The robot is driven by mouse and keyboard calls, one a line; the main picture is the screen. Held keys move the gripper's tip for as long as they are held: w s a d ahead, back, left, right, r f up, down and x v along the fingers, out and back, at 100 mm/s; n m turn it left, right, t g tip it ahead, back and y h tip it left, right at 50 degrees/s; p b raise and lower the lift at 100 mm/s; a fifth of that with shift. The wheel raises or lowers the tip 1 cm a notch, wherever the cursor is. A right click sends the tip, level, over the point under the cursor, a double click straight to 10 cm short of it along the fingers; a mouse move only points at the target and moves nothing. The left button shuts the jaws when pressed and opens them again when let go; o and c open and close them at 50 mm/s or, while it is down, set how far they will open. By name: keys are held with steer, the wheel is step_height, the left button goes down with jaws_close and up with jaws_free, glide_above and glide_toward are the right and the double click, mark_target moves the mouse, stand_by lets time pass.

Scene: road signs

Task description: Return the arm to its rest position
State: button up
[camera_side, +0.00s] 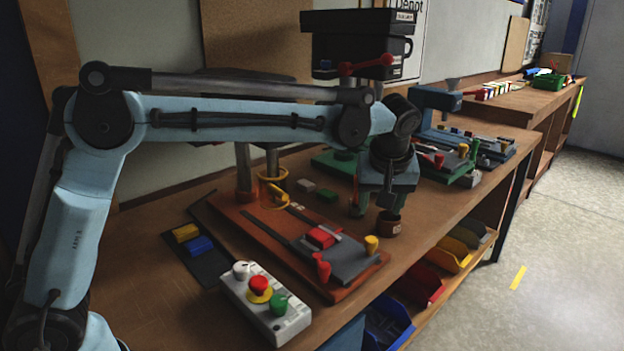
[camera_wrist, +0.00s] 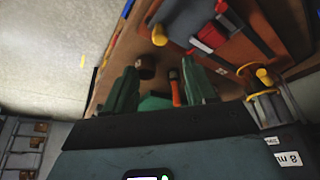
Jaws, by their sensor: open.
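My gripper (camera_side: 376,208) hangs pointing down near the front edge of the wooden bench (camera_side: 140,270), to the right of the orange-brown base board. Its two green fingers are apart. In the wrist view the gripper (camera_wrist: 161,84) shows its fingers spread wide, with a gap between them. A small brown cup (camera_side: 390,224) is close by the right finger in the side view; I cannot tell if they touch. The cup also shows beyond the fingers in the wrist view (camera_wrist: 146,66). An orange-handled item (camera_wrist: 176,90) appears between the fingers there, apparently lower down. My arm reaches out across the bench.
The orange-brown board (camera_side: 345,290) carries a red block (camera_side: 321,236) and a yellow knob (camera_side: 371,244). A white button box (camera_side: 265,303) stands at the front. A dark press-like machine (camera_side: 357,35) stands behind my arm. Coloured bins (camera_side: 446,255) sit below the bench edge.

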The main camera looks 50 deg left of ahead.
steer(key=s+a+r+m+t+h, duration=0.2)
steer(key=s+a+m, duration=0.3)
steer(key=s, duration=0.6)
steer(key=s+a+f+m, duration=0.1)
steer(key=s+f, duration=0.1)
steer(key=s, duration=0.1)
steer(key=s+a+f+m+t, duration=0.1)
steer(key=s, duration=0.3)
steer(key=s+a+f+m+t+h, duration=0.1)
steer(key=s+a+f, duration=0.1)
steer(key=s, duration=0.1)
steer(key=shift+s+a+f+m, duration=0.1)
steer(key=shift+s+f+m, duration=0.05)
steer(key=shift+f+m, duration=0.2)
steer(key=shift+r, duration=0.15)
steer(key=shift+c, duration=0.3)
